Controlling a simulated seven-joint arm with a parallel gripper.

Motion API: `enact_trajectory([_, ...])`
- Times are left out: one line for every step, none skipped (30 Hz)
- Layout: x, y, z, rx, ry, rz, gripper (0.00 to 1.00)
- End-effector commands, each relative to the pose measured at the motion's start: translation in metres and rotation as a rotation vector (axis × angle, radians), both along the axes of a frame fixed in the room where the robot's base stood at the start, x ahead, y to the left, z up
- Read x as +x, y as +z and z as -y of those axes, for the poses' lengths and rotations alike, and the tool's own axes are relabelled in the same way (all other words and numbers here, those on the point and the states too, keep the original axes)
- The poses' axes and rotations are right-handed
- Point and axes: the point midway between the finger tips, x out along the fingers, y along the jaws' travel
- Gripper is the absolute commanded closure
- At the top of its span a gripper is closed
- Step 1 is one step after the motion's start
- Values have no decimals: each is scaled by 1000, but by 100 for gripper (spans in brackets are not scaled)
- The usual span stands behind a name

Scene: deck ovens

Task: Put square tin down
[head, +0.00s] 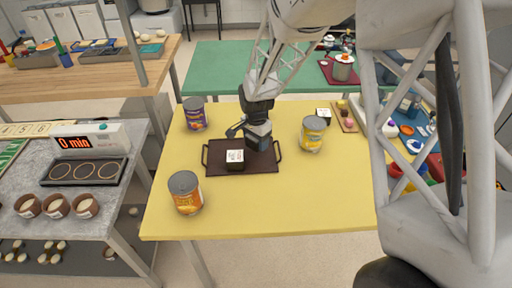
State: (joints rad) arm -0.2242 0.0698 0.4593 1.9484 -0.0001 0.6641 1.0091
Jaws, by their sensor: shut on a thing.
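My gripper (258,122) points down over the dark brown tray (222,145) on the yellow table (285,192). It is shut on a small dark, greyish block-like thing (259,139), which I take to be the square tin. The fingers hide much of it. I cannot tell whether its underside touches the tray. Another small square tin (235,156), with a white marked top and dark sides, sits on the tray just to the left and nearer the front. A similar white-topped one (323,113) stands at the back right of the table.
An orange-labelled can (186,193) stands front left, a purple one (195,114) back left, and a yellow one (312,133) right of the tray. A small board (345,115) lies at the right. The table's front middle is clear.

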Motion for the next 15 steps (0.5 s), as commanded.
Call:
enact_trajectory([1, 0, 0, 0, 0, 0, 66])
enact_trajectory([1, 0, 0, 0, 0, 0, 66])
enact_trajectory([1, 0, 0, 0, 0, 0, 66])
enact_trajectory([1, 0, 0, 0, 0, 0, 66])
enact_trajectory([1, 0, 0, 0, 0, 0, 66])
enact_trajectory([1, 0, 0, 0, 0, 0, 66])
enact_trajectory([1, 0, 0, 0, 0, 0, 66])
enact_trajectory([1, 0, 0, 0, 0, 0, 66])
enact_trajectory([1, 0, 0, 0, 0, 0, 66])
enact_trajectory([1, 0, 0, 0, 0, 0, 66])
enact_trajectory([1, -1, 0, 0, 0, 0, 66])
enact_trajectory([1, -3, 0, 0, 0, 0, 66])
enact_trajectory([1, -5, 0, 0, 0, 0, 66])
enact_trajectory([1, -7, 0, 0, 0, 0, 66])
enact_trajectory([1, -11, 0, -1, 0, -1, 66])
